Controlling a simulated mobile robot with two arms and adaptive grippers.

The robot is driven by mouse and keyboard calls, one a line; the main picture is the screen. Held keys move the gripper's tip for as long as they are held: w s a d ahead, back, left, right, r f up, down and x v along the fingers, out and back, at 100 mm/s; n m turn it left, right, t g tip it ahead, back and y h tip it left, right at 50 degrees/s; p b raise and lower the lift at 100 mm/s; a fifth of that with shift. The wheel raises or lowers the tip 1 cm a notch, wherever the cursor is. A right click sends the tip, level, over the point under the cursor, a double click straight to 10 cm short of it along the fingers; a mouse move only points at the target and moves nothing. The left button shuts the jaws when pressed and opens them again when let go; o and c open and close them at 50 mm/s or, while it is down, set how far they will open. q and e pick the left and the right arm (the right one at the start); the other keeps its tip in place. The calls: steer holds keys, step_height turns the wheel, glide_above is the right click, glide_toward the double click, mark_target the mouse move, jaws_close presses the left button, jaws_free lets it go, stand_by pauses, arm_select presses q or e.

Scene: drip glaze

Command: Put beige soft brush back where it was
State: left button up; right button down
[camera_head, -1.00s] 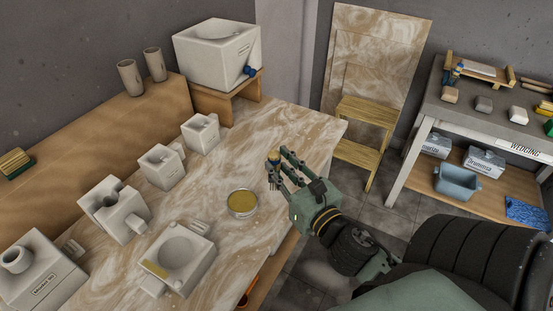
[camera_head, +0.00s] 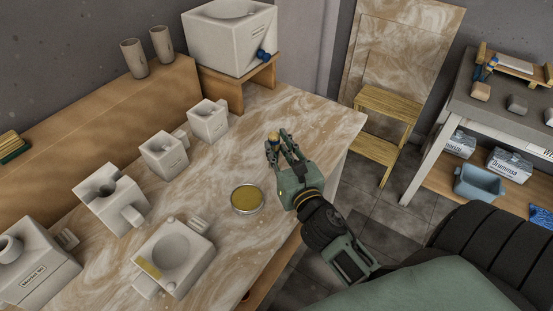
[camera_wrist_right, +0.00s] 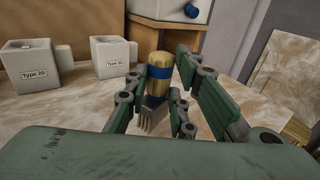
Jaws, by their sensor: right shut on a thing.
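My right gripper (camera_head: 283,150) is over the marbled table top, to the right of and behind the round tin. It is shut on the beige soft brush (camera_wrist_right: 158,85). In the right wrist view the brush stands roughly upright between the fingers, with a tan wooden body, a blue band and pale bristles at the bottom. In the head view only its tan top (camera_head: 273,137) shows clearly; the fingers hide much of the rest. I cannot tell whether the bristles touch the table. My left gripper is not in view.
A round tin with yellow-brown content (camera_head: 247,199) stands on the table (camera_head: 310,115). Several white moulds line the left side, including a basin-shaped one (camera_head: 172,255). A big white container with a blue tap (camera_head: 230,40) stands on a wooden stand at the back. The back-right table area is clear.

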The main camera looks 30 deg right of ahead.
steer(key=shift+w+a+f, duration=0.15)
steer(key=shift+w, duration=0.1)
steer(key=shift+f+b, duration=0.7)
steer(key=shift+f, duration=1.3)
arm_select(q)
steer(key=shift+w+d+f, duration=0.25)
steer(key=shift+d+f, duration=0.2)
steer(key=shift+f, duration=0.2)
arm_select(e)
steer(key=shift+f, duration=0.1)
steer(key=c, duration=1.5)
jaws_free()
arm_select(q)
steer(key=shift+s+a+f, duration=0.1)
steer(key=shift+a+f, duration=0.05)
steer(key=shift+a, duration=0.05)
